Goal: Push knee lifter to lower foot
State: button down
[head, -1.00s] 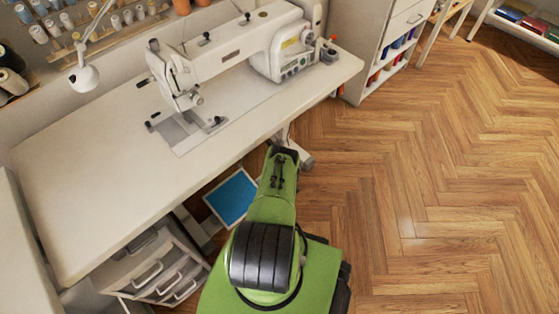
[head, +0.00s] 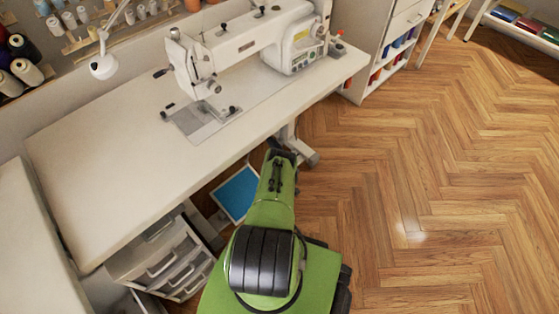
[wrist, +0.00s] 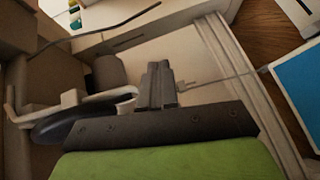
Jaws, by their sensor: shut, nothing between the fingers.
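The sewing machine (head: 255,45) stands on the white table (head: 110,150). Its needle and foot area (head: 212,90) is at the left end of the arm, too small to tell the foot's height. My arm reaches to the table's front edge in the head view, where my gripper is hidden. In the wrist view my gripper (wrist: 160,78) is shut and empty under the table. A black rounded pad (wrist: 55,128) beside a pale bent bar is left of the fingers, apart from them, partly hidden by my wrist. It may be the knee lifter; I cannot tell surely.
A drawer unit (head: 165,262) stands under the table's left part. A blue panel (head: 238,193) is low beneath the table and also shows in the wrist view (wrist: 300,82). A table leg (head: 300,150) is just beyond my arm. The wooden floor (head: 430,190) at right is clear.

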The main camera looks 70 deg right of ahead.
jog(key=s+a+f, duration=0.1)
jog(key=a, duration=0.7)
jog(key=shift+s+b, duration=0.3)
jog(key=shift+b, duration=0.05)
jog(key=shift+f, duration=0.1)
